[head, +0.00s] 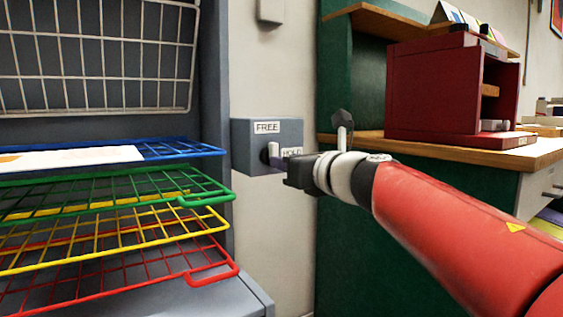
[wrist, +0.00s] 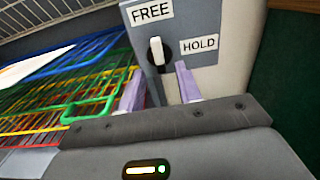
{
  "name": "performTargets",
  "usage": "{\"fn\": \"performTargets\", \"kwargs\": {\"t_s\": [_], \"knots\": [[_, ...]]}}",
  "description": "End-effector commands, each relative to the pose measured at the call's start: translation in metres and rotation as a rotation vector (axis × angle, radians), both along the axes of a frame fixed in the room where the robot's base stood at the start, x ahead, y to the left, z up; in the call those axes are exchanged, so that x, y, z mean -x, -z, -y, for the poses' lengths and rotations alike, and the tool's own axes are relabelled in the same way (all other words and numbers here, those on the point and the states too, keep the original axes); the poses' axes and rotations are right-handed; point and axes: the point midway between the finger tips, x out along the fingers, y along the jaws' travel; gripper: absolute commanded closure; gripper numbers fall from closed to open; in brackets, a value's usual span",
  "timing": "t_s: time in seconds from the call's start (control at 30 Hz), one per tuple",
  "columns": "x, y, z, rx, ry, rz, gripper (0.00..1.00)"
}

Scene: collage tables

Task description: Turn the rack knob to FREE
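The rack knob (head: 273,152) has a white lever on a dark round base, mounted on a grey box (head: 242,150). It also shows in the wrist view (wrist: 157,52). The lever stands roughly upright, its upper end toward the FREE label (head: 267,127). The HOLD label (head: 292,152) is to its right, partly covered by my gripper in the head view. My gripper (wrist: 160,80) is open, its two pale purple fingers spread just below the lever in the wrist view. In the head view my gripper (head: 279,163) is close to the knob; contact cannot be told.
Blue, green, yellow and red wire shelves (head: 130,205) of the rack jut out at left, near the box. A white sheet (head: 75,158) lies on the blue one. A white wire grid (head: 100,55) is above. A dark red cabinet (head: 425,85) stands on the wooden counter at right.

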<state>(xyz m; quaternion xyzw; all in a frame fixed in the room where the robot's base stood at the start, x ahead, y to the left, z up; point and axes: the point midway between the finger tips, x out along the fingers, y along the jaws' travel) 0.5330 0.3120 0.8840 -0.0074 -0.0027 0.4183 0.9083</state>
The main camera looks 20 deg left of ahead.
Motion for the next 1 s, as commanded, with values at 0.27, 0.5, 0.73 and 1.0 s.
{"fn": "performTargets", "kwargs": {"t_s": [0.27,0.5,0.73,1.0], "knots": [[0.023,0.0,0.027,0.0,0.0,0.0,0.65],[0.026,0.0,0.029,0.0,-0.001,0.0,0.65],[0.023,-0.001,0.042,-0.077,0.053,-0.054,0.65],[0.027,0.041,0.189,-0.915,0.563,-0.569,0.65]]}}
